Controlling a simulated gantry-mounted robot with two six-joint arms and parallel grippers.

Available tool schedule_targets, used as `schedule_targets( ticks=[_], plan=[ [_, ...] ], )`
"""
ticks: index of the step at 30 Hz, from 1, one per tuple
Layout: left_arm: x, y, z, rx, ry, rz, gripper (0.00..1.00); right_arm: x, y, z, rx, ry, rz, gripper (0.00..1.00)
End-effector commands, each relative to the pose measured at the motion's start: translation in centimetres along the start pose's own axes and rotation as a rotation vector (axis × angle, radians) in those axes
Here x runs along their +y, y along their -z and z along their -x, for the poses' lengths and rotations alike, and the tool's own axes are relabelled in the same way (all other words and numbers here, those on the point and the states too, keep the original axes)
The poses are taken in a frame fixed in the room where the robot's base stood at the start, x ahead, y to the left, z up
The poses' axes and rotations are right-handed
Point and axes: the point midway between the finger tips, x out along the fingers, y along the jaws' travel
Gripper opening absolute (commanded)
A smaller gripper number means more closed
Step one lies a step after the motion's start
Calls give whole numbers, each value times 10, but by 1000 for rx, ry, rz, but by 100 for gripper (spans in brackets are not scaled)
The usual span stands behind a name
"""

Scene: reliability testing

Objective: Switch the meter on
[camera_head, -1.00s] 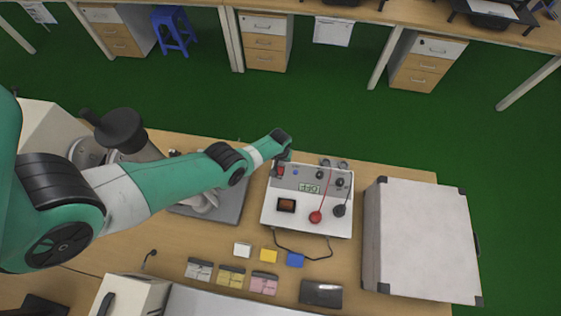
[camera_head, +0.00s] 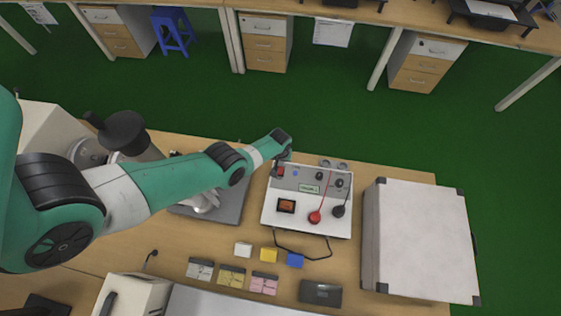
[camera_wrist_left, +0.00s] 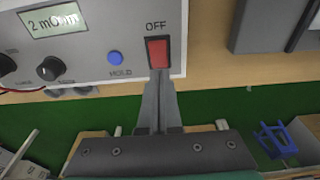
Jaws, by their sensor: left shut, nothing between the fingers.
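The meter (camera_head: 333,221) is a white and grey box on the wooden table, with a pale green display (camera_head: 309,188). In the left wrist view the display (camera_wrist_left: 54,19) reads "2 mOhm", partly cut off. A red rocker switch (camera_wrist_left: 158,53) sits under an "OFF" label, beside a blue HOLD button (camera_wrist_left: 115,57). My left gripper (camera_wrist_left: 158,76) is shut and empty, its fingertips at the lower edge of the switch; contact is hard to tell. In the head view the left gripper (camera_head: 276,171) is at the meter's upper left corner. My right gripper is not in view.
Red and black leads (camera_head: 315,216) lie on the meter's right part. A large grey case (camera_head: 420,240) stands to its right. Small white, yellow and blue blocks (camera_head: 269,255) and a black cable lie in front. A grey device (camera_head: 225,205) stands left, under my arm.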

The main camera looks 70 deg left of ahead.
Motion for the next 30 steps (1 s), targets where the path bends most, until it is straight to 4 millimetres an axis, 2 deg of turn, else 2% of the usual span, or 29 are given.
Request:
schedule_targets(
  ticks=[1, 15, 30],
  plan=[
    [0, 2, 10, 0, 0, 0, 0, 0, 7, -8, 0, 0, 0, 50],
    [0, 8, 51, 0, 0, 0, 0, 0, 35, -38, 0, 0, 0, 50],
    [0, 8, 50, 0, 0, 0, 0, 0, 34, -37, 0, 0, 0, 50]
  ],
)
